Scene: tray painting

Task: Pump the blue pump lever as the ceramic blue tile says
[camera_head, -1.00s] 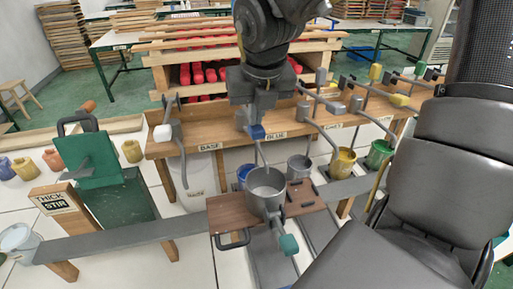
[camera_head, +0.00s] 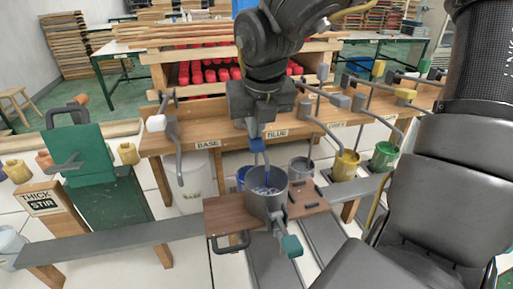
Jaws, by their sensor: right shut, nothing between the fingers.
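The blue pump lever shows its blue knob (camera_head: 257,145) just under my right gripper (camera_head: 259,128), above the front edge of the wooden bench. My right gripper points down with its fingers shut and empty, at or touching the top of the knob; the exact contact is hard to see. A grey metal pot (camera_head: 267,199) with a teal-ended handle stands below the blue lever's spout, with some blue paint inside. A label reading BLUE (camera_head: 277,134) is on the bench front. I cannot make out a ceramic blue tile. My left gripper is not in view.
The bench (camera_head: 225,140) also carries a white-knobbed lever (camera_head: 156,123) by the BASE label and a yellow-knobbed one (camera_head: 405,93). Yellow (camera_head: 345,166) and green (camera_head: 384,157) buckets stand below at right. A THICK STIR sign (camera_head: 42,202) is at left.

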